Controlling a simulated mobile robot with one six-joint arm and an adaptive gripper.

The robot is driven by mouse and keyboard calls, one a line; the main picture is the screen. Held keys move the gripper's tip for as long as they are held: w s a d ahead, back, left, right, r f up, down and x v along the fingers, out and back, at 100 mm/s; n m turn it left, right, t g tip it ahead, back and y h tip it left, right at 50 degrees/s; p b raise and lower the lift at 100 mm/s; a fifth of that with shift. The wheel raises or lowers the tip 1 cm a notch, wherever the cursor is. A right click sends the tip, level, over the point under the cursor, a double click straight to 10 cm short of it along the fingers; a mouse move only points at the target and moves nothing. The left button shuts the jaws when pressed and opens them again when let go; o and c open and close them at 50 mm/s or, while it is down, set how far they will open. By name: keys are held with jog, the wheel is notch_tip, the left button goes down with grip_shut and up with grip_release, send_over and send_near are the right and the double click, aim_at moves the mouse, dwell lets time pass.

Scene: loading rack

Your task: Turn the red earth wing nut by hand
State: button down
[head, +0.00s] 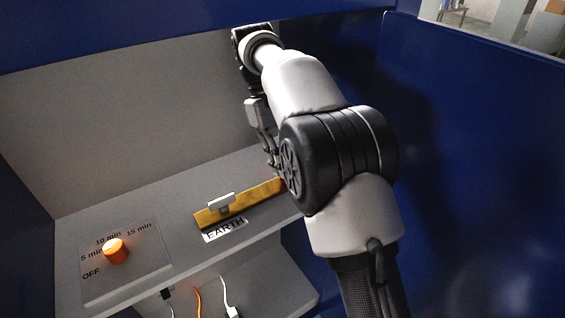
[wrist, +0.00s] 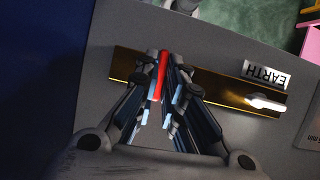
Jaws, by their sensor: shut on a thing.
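The red earth wing nut (wrist: 161,75) shows in the wrist view, standing on a brass bar (wrist: 211,84) toward one end. My gripper (wrist: 161,92) is shut on the wing nut, with a finger on each side of it. In the head view my gripper (head: 272,160) reaches down to the right end of the brass bar (head: 250,199). There the wing nut is mostly hidden behind my arm. The EARTH label (wrist: 267,74) lies beside the bar.
A white clip (head: 221,203) sits on the bar away from the nut. An orange timer knob (head: 115,251) stands on a panel to the left. Cables (head: 197,300) hang below the shelf. Blue walls (head: 478,150) close in the right side.

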jog(key=m+y, duration=0.1)
jog(key=m, duration=0.1)
jog(key=m+y, duration=0.1)
jog(key=m, duration=0.2)
jog(key=shift+d+r+m+g, duration=0.15)
jog(key=shift+m+g, duration=0.15)
jog(key=shift+g, duration=0.1)
dwell(0.4)
jog(key=c, duration=1.7)
grip_release()
